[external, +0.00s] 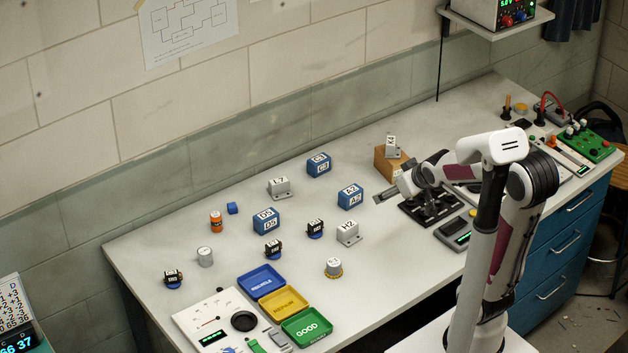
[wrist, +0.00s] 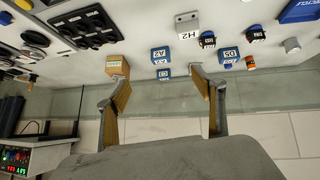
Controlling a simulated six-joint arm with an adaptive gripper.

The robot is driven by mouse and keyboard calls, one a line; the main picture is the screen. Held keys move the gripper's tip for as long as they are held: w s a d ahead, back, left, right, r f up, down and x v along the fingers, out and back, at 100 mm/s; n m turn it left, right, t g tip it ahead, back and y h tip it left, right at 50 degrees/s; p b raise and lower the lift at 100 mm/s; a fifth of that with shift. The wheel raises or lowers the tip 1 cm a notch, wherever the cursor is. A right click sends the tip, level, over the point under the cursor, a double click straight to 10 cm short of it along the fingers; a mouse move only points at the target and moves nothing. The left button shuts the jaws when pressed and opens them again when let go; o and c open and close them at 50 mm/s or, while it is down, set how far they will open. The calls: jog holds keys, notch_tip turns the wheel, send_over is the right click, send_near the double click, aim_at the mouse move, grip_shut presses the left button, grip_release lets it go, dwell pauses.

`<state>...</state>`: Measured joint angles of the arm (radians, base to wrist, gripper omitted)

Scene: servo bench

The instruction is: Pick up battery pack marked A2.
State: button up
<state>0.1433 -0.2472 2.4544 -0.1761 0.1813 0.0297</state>
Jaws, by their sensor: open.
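The battery pack marked A2 (external: 350,197) is a blue block with white labels, standing on the bench near its middle. It also shows in the wrist view (wrist: 160,55), upside down, between and above the fingertips. My gripper (external: 385,196) is open and empty, to the right of the pack and apart from it. In the wrist view both fingers of my gripper (wrist: 161,84) are spread wide with nothing between them. Similar blue packs are one marked D5 (external: 266,222) and one that seems marked C3 (external: 318,165).
A white block marked H2 (external: 348,232) stands in front of A2. A cardboard-coloured box (external: 389,166) is behind my gripper, and a black fixture (external: 432,207) is to its right. Blue (external: 262,281), yellow and green trays lie at the front. Bare bench surrounds A2.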

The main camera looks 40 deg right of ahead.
jog(key=t, duration=0.2)
send_near(354, 193)
jog(key=d+f+t+y, duration=0.1)
jog(key=w+d+f+n+t, duration=0.1)
jog(key=shift+w+f+y, duration=0.3)
jog(key=shift+y, duration=0.1)
jog(key=shift+w+f+t+y, duration=0.25)
jog(key=shift+f+t, duration=0.25)
jog(key=shift+f, duration=0.3)
jog(key=shift+x, duration=1.25)
jog(key=shift+w, duration=0.15)
jog(key=shift+r+x, duration=0.2)
jog(key=shift+x, duration=2.25)
jog(key=shift+a, duration=0.15)
